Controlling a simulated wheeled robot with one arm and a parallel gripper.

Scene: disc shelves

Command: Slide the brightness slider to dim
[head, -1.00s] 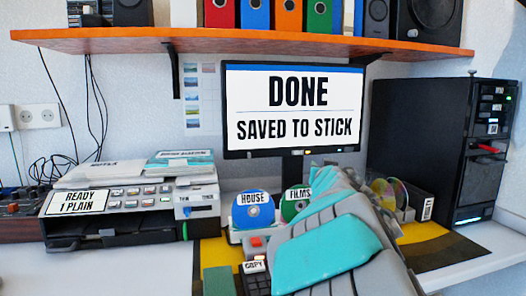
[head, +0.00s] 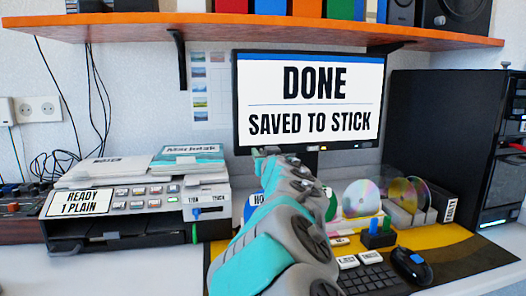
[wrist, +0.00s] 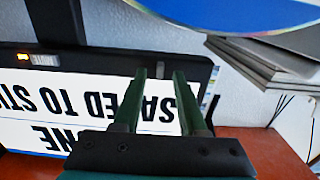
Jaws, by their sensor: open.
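The monitor (head: 308,103) reads "DONE SAVED TO STICK" and shows upside down in the wrist view (wrist: 60,112). Its dark lower bezel (wrist: 110,62) carries a small label beside an orange light. A small grey piece (wrist: 162,68) on the bezel may be the brightness slider; no dim marking is readable. My gripper (wrist: 160,78) is open, its two green fingers on either side of that grey piece in the picture. Whether they touch the bezel I cannot tell.
A blue disc (wrist: 230,12) stands close to the gripper. The orange shelf (head: 130,28) runs above the monitor.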

